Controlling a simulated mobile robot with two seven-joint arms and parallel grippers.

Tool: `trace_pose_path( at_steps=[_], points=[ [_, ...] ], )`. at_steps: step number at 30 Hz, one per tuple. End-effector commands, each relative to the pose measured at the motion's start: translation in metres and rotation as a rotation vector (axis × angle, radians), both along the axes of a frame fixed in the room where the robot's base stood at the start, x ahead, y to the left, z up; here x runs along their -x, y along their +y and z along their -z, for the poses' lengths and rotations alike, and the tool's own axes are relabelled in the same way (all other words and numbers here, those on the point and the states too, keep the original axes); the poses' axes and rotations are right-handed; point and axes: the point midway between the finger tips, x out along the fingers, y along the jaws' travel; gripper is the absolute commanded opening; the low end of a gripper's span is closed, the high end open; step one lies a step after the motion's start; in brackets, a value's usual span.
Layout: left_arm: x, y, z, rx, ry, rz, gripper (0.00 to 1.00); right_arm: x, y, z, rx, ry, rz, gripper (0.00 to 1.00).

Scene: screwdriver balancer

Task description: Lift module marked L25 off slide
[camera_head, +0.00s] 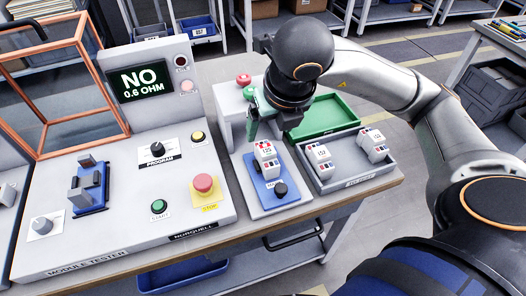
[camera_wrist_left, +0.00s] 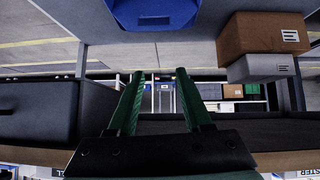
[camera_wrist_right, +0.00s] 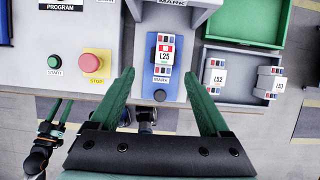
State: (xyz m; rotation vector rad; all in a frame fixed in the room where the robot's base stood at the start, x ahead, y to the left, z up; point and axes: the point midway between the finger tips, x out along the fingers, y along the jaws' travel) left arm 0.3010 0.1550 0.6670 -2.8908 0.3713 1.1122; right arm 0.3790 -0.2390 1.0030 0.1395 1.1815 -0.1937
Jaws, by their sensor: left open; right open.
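The module marked L25 (camera_head: 265,158) is a white block with coloured bands, sitting on a blue slide (camera_head: 290,192). It also shows in the right wrist view (camera_wrist_right: 164,55), where the label reads upright. A black knob (camera_head: 281,189) stands at the slide's near end. My right gripper (camera_head: 262,118) is open and empty, above and behind the module in the head view. In the right wrist view its two green fingers (camera_wrist_right: 162,85) are spread on either side of the slide, apart from the module. My left gripper (camera_wrist_left: 153,78) is open and empty, facing shelving.
A grey tray (camera_head: 345,183) with modules L52 and L53 sits right of the slide. A green tray (camera_head: 325,117) lies behind it. The module tester (camera_head: 130,235), with a screen reading NO 0.6 OHM, stands at left with an empty-looking blue fixture (camera_head: 91,200).

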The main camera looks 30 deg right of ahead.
Motion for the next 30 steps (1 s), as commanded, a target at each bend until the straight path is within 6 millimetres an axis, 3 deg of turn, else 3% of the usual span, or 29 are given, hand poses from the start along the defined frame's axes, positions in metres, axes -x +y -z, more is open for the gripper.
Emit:
trace_pose_path(
  at_steps=[9, 20, 30],
  points=[
    [0.007, -0.008, 0.018, 0.008, 0.028, 0.015, 0.5, -0.016, -0.008, 0.044, 0.011, 0.0, 0.016, 0.8],
    [0.003, -0.013, 0.012, 0.016, 0.015, 0.022, 0.5, -0.028, -0.012, 0.075, 0.011, -0.004, 0.011, 0.8],
    [0.002, -0.012, 0.013, 0.013, 0.014, 0.023, 0.5, -0.041, -0.018, 0.114, 0.01, -0.005, 0.011, 0.8]
  ],
)
